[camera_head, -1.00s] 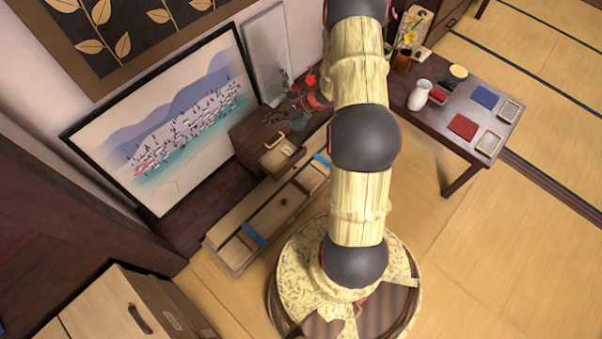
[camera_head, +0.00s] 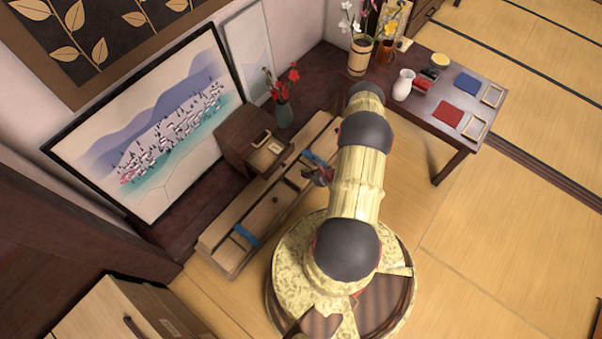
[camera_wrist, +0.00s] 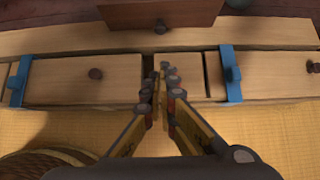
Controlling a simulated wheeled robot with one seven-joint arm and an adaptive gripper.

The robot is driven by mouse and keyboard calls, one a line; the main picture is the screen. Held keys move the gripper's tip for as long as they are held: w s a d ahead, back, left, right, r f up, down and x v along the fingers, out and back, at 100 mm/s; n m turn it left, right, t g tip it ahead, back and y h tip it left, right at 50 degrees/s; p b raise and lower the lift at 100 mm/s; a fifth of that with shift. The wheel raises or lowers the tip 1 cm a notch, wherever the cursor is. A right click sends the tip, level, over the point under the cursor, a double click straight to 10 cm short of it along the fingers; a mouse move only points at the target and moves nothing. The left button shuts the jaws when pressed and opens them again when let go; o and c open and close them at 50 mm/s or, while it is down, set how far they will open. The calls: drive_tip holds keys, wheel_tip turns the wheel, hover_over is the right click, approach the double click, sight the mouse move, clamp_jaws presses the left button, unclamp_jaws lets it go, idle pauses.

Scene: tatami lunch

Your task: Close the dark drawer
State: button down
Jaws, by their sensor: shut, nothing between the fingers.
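The dark drawer (camera_head: 269,176) sticks out of a small dark wooden cabinet (camera_head: 232,128) on a long low wooden chest. Its pale inside shows from above, with a small light object in it, so it stands open. In the wrist view its dark front (camera_wrist: 135,14) with a round knob crosses the top edge. My gripper (camera_head: 322,176) is in front of the low chest, to the right of the drawer. In the wrist view my gripper (camera_wrist: 163,78) is shut and empty. Its tips appear below the drawer front, over the light chest fronts; I cannot tell whether they touch.
The low chest has light fronts (camera_wrist: 85,82) with knobs and blue straps (camera_wrist: 230,75). A low dark table (camera_head: 440,120) with a white jug (camera_head: 403,84) is at right. Open tatami (camera_head: 480,235) lies at right.

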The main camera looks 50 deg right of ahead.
drive_tip(key=b+x, duration=0.3)
drive_tip(key=x, duration=0.5)
drive_tip(key=shift+w+a+f, duration=0.1)
drive_tip(key=shift+f, duration=0.25)
drive_tip(key=w+b, duration=0.1)
drive_tip(key=w, duration=0.1)
drive_tip(key=shift+w, duration=0.25)
drive_tip(key=shift+w+a+r+b, duration=0.15)
drive_tip(key=shift+w+b, duration=0.2)
drive_tip(key=shift+w, duration=0.35)
